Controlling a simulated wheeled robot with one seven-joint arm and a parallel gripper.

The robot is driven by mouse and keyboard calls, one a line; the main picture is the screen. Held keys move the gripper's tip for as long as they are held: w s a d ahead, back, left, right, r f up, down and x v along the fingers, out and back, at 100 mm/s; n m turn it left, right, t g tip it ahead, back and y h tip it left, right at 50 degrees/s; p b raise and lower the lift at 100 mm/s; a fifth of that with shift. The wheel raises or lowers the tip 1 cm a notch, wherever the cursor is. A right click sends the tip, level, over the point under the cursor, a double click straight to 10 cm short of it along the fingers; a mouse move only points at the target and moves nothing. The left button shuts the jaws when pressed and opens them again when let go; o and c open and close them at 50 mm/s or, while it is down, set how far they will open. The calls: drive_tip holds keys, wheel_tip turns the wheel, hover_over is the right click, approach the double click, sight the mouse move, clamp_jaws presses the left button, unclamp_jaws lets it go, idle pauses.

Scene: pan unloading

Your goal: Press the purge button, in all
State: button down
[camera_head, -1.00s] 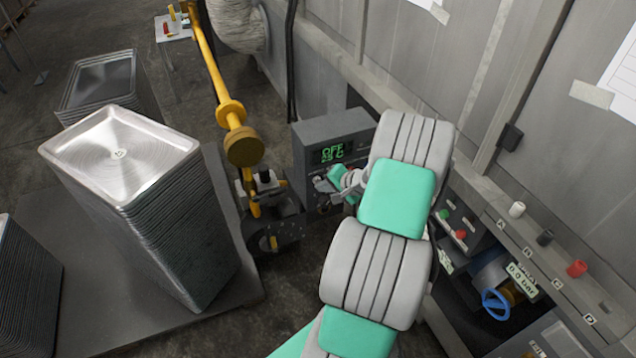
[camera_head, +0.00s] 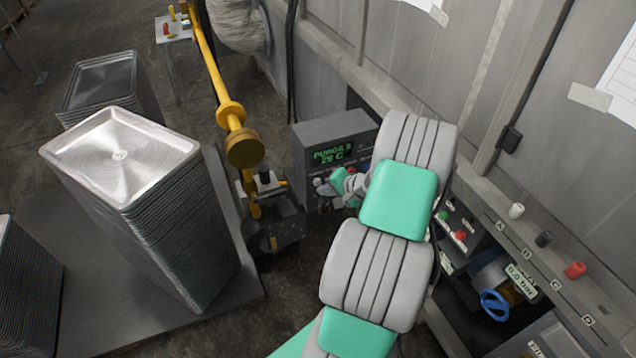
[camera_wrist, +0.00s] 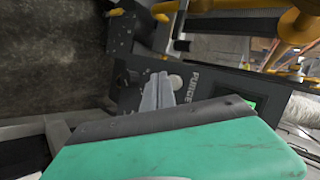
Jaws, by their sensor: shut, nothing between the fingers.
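The grey control box (camera_head: 313,148) stands in the middle of the head view. Its green display (camera_head: 338,156) reads "PURGE" with "25 C" or a similar figure below. My gripper (camera_head: 322,186) is shut and empty in front of the box's face, at its lower part. In the wrist view my closed fingers (camera_wrist: 158,82) point at the dark panel (camera_wrist: 127,90). A pale round button (camera_wrist: 175,82) sits right beside the fingertips, near the "PURGE" label (camera_wrist: 193,88). I cannot tell whether the fingertips touch the button.
Stacked metal trays (camera_head: 190,215) stand on a grey platform at left. A yellow pipe arm (camera_head: 213,75) comes down to a dark fixture beside the box. At right is a wall panel with a blue valve wheel (camera_head: 495,304) and coloured knobs.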

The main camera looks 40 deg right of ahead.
drive_tip(key=shift+s, duration=0.2)
drive_tip(key=shift+s+a+p, duration=0.25)
drive_tip(key=shift+s, duration=0.55)
drive_tip(key=shift+s+a+p, duration=0.25)
drive_tip(key=shift+s, duration=0.5)
drive_tip(key=shift+s+a+p, duration=0.25)
drive_tip(key=shift+s, duration=0.55)
